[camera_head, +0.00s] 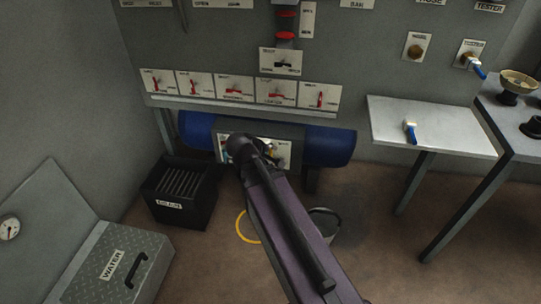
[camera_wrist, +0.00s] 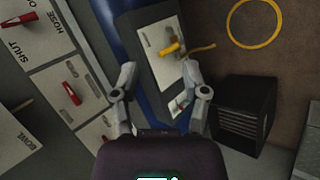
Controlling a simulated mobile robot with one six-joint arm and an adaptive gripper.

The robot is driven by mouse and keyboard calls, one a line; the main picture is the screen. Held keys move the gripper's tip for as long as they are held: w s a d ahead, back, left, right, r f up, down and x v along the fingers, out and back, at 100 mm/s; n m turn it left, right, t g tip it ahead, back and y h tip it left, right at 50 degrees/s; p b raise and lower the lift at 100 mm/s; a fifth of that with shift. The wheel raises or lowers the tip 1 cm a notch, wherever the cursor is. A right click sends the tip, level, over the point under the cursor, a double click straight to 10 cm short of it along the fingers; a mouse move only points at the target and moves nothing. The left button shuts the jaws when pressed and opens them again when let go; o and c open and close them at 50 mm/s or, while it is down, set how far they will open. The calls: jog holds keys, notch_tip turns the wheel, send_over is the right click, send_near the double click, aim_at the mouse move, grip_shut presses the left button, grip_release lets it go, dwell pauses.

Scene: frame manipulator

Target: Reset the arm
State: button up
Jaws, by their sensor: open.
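My gripper (camera_wrist: 158,78) shows in the wrist view with its two grey fingers spread apart and nothing between them. Beyond the fingers are the blue tank (camera_wrist: 118,22) and a pale plate (camera_wrist: 160,45) with a yellow handle (camera_wrist: 172,48). In the head view my purple arm reaches up from the bottom toward the blue tank (camera_head: 330,147). The arm's dark end covers part of the plate on the tank, and my gripper's fingers cannot be made out there.
The wall panel (camera_head: 370,60) carries a row of red-handled valves (camera_head: 236,92). A black drain box (camera_head: 180,190) stands left, a bucket (camera_head: 324,224) and yellow ring (camera_head: 240,226) lie near my arm. A side shelf (camera_head: 440,135) holds a blue-handled valve (camera_head: 411,130).

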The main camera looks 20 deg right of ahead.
dwell(0.4)
jog(key=s+a+f+m+g+y, duration=0.5)
jog(key=s+a+y, duration=0.3)
jog(key=a, duration=0.3)
notch_tip(320, 180, up, 27)
jog(key=m+t+p, duration=0.1)
jog(key=p, duration=2.6)
